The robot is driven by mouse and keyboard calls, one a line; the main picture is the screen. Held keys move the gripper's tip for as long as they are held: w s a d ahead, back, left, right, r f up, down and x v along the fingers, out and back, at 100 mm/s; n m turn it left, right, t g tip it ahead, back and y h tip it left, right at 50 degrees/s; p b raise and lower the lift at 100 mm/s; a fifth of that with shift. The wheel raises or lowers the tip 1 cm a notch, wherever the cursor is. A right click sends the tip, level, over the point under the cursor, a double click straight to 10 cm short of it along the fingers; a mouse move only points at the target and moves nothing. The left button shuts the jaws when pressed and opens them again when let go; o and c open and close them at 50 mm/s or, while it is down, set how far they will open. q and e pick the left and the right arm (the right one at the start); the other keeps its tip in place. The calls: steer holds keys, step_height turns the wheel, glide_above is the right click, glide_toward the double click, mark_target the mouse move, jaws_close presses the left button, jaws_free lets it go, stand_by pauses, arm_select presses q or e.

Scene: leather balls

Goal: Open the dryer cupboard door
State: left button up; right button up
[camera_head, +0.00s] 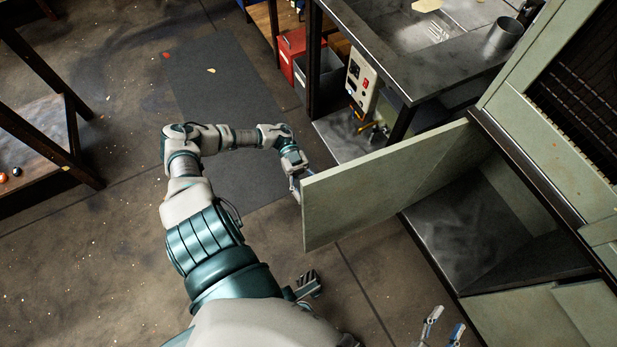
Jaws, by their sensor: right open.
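The dryer cupboard door (390,185) is a pale green panel. It stands swung wide out from the cupboard (545,215), hinged at its far side, and its free edge points left. The dark lower compartment (480,225) shows open and looks empty. My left arm reaches around to the door's free edge. My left gripper (296,184) is at that edge, partly hidden behind the panel, and I cannot tell whether its fingers touch or grasp it. My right gripper (443,326) is low in the view, open and empty, with its two fingertips apart, in front of the cupboard.
A metal workbench (425,60) with a control box (360,83) stands behind the door. Red (292,52) and grey (318,78) bins sit under it. A wooden table (45,140) is at the left.

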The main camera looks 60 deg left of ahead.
arm_select(q)
steer(key=shift+d, duration=0.1)
steer(key=w+a, duration=0.2)
steer(key=a, duration=1)
steer(key=shift+a+f, duration=0.1)
steer(key=shift+f, duration=0.05)
